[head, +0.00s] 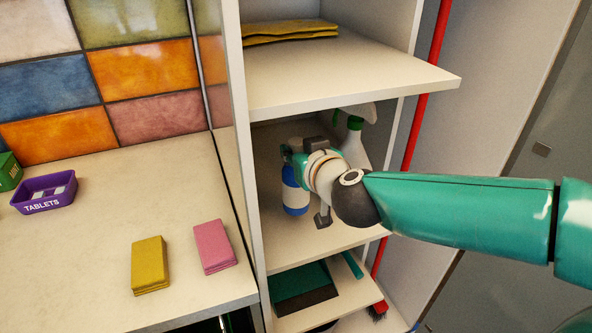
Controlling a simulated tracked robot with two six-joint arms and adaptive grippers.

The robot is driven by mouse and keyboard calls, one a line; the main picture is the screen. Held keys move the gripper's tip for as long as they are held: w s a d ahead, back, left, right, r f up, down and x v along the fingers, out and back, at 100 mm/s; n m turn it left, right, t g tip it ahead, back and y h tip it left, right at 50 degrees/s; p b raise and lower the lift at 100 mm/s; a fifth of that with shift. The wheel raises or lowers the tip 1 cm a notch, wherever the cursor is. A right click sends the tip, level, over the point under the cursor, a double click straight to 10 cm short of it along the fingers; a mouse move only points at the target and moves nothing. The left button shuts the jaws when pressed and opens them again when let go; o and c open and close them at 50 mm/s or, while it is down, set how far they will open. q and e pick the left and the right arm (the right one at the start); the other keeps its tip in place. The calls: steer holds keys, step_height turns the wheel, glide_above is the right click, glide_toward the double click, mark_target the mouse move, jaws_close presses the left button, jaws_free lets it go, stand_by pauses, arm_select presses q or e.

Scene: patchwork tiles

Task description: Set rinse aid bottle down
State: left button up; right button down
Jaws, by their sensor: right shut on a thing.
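The rinse aid bottle, a blue bottle with a white label (294,200), is upright inside the cabinet over the middle shelf (345,233). My right gripper (299,186) reaches in from the right and is shut on the bottle. The gripper and wrist hide the bottle's right side and part of its top. Whether its base touches the shelf I cannot tell. My left gripper is not in view.
A spray bottle (354,138) with a green neck stands behind my wrist. The upper shelf (350,75) overhangs close above, with yellow cloths (290,31).

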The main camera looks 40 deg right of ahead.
mark_target(296, 200)
step_height(296, 200, down, 3)
steer(key=shift+b, duration=0.95)
steer(key=shift+w+d+f, duration=0.1)
steer(key=shift+w+f, duration=0.05)
steer(key=shift+f, duration=0.1)
steer(key=shift+r, duration=0.15)
steer(key=shift+f+b, duration=0.25)
steer(key=shift+b, duration=0.05)
steer(key=c, duration=0.9)
jaws_free()
steer(key=shift+c, duration=0.2)
steer(key=shift+r, duration=0.1)
